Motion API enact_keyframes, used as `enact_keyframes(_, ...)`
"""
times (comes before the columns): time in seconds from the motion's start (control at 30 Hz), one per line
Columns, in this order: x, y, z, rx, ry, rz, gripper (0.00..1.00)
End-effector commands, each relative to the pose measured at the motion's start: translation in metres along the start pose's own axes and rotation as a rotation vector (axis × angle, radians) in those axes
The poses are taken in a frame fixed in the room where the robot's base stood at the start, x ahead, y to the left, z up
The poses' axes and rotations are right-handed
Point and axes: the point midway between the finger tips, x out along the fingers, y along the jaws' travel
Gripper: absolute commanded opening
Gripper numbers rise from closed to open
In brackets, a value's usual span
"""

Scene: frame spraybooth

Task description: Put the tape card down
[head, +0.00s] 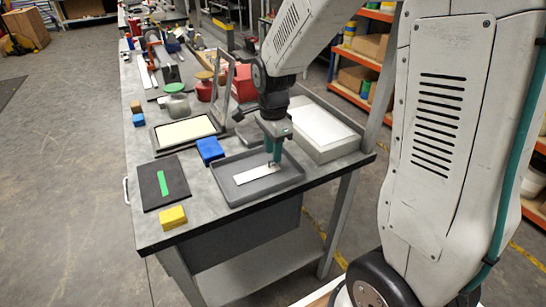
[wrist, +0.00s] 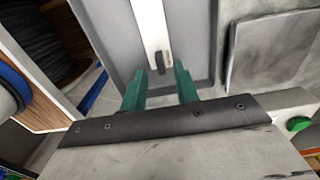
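A white card (head: 257,174), which looks like the tape card, lies flat in the shallow grey tray (head: 290,182) at the table's near side. In the wrist view the card (wrist: 150,22) has a small dark tab (wrist: 160,62) at its near end. My gripper (head: 274,161) points down over the card's right end. In the wrist view its green fingers (wrist: 159,78) stand apart on either side of the line of the tab, with a gap between them. I cannot tell how high the fingertips are above the tray.
A dark board with a green strip (head: 163,183), a yellow block (head: 172,217) and a blue block (head: 210,150) are left of the tray. A framed cream panel (head: 185,132) lies behind them. A large pale box (head: 321,130) stands right of the tray.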

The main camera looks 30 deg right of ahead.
Motion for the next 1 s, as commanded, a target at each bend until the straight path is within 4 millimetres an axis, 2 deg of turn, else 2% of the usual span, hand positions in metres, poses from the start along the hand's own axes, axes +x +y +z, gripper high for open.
enact_keyframes(0.1, -0.029, -0.001, 0.0, 0.0, 0.0, -0.006, 0.31)
enact_keyframes(0.3, -0.067, -0.001, 0.0, 0.0, 0.0, -0.004, 0.31)
enact_keyframes(0.57, -0.093, 0.005, 0.001, -0.032, 0.0, -0.005, 0.31)
enact_keyframes(0.67, -0.107, 0.025, 0.003, -0.152, 0.002, -0.017, 0.31)
enact_keyframes(0.73, -0.121, 0.049, 0.005, -0.295, 0.006, -0.031, 0.31)
enact_keyframes(0.9, -0.146, 0.123, 0.012, -0.75, 0.028, -0.062, 0.31)
enact_keyframes(1.0, -0.151, 0.166, 0.015, -1.015, 0.045, -0.074, 0.31)
